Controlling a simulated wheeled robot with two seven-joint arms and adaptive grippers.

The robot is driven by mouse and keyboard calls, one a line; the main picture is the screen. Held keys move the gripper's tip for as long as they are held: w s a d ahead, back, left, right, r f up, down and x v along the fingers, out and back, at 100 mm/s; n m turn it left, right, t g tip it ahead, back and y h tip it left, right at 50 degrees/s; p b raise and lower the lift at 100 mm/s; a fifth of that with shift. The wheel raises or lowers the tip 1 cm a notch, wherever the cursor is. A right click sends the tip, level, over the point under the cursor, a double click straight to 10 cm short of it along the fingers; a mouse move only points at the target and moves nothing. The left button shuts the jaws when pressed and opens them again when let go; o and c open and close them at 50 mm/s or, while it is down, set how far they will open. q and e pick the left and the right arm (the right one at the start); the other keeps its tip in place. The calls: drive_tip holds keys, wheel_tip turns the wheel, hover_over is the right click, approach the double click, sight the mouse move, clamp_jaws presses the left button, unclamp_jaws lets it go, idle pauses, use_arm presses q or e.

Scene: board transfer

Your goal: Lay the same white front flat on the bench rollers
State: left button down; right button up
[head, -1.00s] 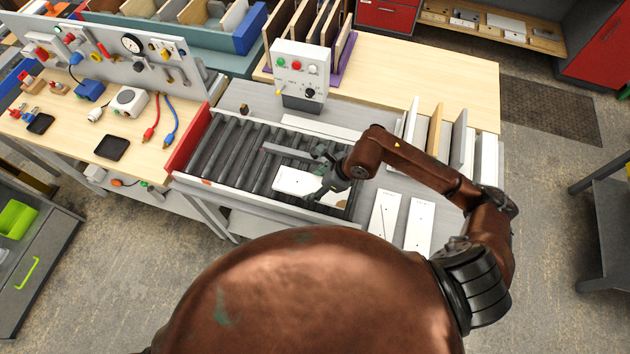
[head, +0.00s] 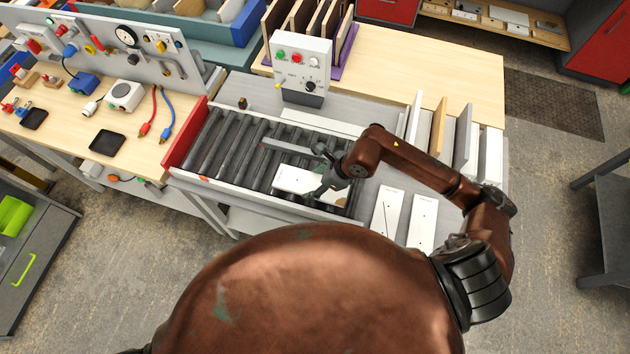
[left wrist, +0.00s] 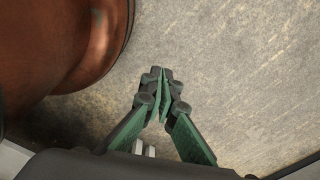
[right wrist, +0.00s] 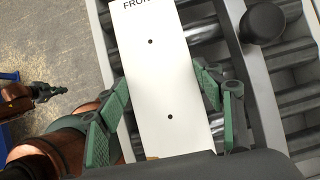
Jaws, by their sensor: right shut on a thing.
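The white front (head: 292,180) lies face up, about level, over the right part of the bench rollers (head: 232,150); I cannot tell whether its whole underside touches them. In the right wrist view, the white front (right wrist: 160,60) shows lettering at its top edge and two dark holes. My right gripper (head: 326,174) is shut on the front, with its green fingers on both long sides in the right wrist view (right wrist: 165,100). My left gripper (left wrist: 161,78) is shut and empty above the bare floor, away from the bench; it does not show in the head view.
Two more white fronts (head: 388,212) (head: 422,222) lie right of the rollers. Upright boards (head: 438,125) stand behind them. A control box (head: 300,65) stands behind the rollers, and a red end plate (head: 186,135) closes their left end. The left rollers are clear.

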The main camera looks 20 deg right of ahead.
drive_tip(key=shift+f, duration=0.1)
drive_tip(key=o, duration=0.9)
drive_tip(key=shift+o, duration=0.7)
drive_tip(key=shift+s, duration=0.1)
drive_tip(key=o, duration=0.3)
drive_tip(key=shift+o, duration=0.3)
use_arm(q)
drive_tip(key=shift+w, duration=0.55)
use_arm(e)
drive_tip(key=v, duration=1.2)
